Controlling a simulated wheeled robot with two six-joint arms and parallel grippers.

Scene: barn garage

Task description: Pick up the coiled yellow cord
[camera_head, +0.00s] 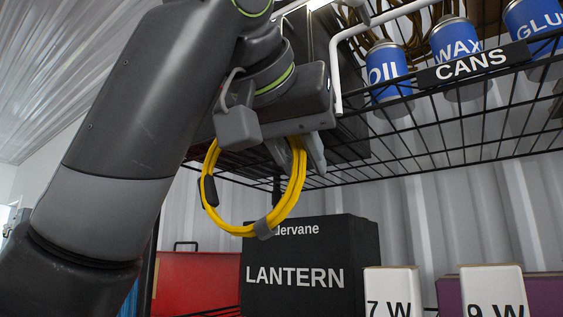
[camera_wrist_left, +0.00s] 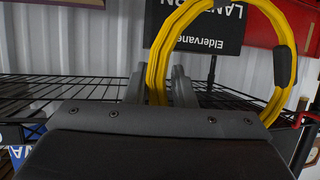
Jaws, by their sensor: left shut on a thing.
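The coiled yellow cord (camera_head: 289,205) hangs as a loop with dark bands from my left gripper (camera_head: 300,150) in the head view. The left gripper's fingers are shut on the upper part of the loop. In the left wrist view, the yellow cord (camera_wrist_left: 155,70) passes between the two fingers of the left gripper (camera_wrist_left: 160,85), and the loop extends beyond them. In the head view the cord hangs in front of the black lantern box. The right gripper does not show.
A black wire shelf (camera_head: 450,130) holds blue cans (camera_head: 387,68) behind a CANS label (camera_head: 474,65). The black LANTERN box (camera_head: 300,255), a red case (camera_head: 195,283) and white boxes (camera_head: 393,292) stand below. A white hook (camera_head: 337,75) is close to the gripper.

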